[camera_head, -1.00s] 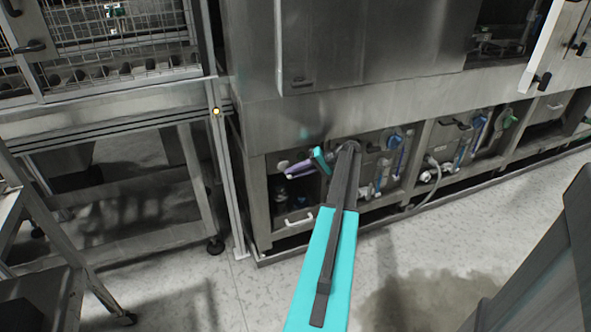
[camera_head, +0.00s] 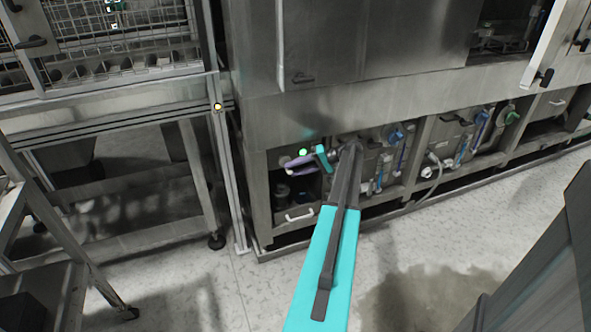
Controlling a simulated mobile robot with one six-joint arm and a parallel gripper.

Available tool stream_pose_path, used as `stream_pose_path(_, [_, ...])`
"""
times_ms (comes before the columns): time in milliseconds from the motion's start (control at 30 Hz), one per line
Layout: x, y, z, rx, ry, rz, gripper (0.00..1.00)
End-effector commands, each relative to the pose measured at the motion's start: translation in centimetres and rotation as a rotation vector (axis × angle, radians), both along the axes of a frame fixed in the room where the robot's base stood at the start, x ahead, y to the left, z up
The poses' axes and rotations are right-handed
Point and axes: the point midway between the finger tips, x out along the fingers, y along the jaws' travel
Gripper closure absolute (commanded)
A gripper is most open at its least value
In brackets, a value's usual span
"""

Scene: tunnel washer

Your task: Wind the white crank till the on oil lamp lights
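My teal-and-dark arm reaches to the low open bay of the steel machine. A purple part (camera_head: 301,161) at its far end, near my gripper, lies by the bay's upper left. I cannot make out the white crank apart from my arm's end.
A white drawer-type handle (camera_head: 299,217) is low in the bay. Blue-handled valves and hoses (camera_head: 397,137) are to the right. A wheeled steel frame (camera_head: 207,190) stands left. A dark wet patch (camera_head: 410,295) marks the floor.

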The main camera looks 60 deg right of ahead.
Motion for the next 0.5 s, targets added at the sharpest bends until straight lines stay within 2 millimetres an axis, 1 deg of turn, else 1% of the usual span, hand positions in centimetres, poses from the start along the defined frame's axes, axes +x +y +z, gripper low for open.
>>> stream_pose_path(267, [-0.5, -0.3, 0.3, 0.000, 0.000, 0.001, 0.64])
stream_pose_path(367, [-1.1, -0.7, 0.6, -0.001, 0.001, 0.000, 0.64])
stream_pose_path(500, [-2.6, -1.5, 1.3, -0.001, 0.000, -0.001, 0.64])
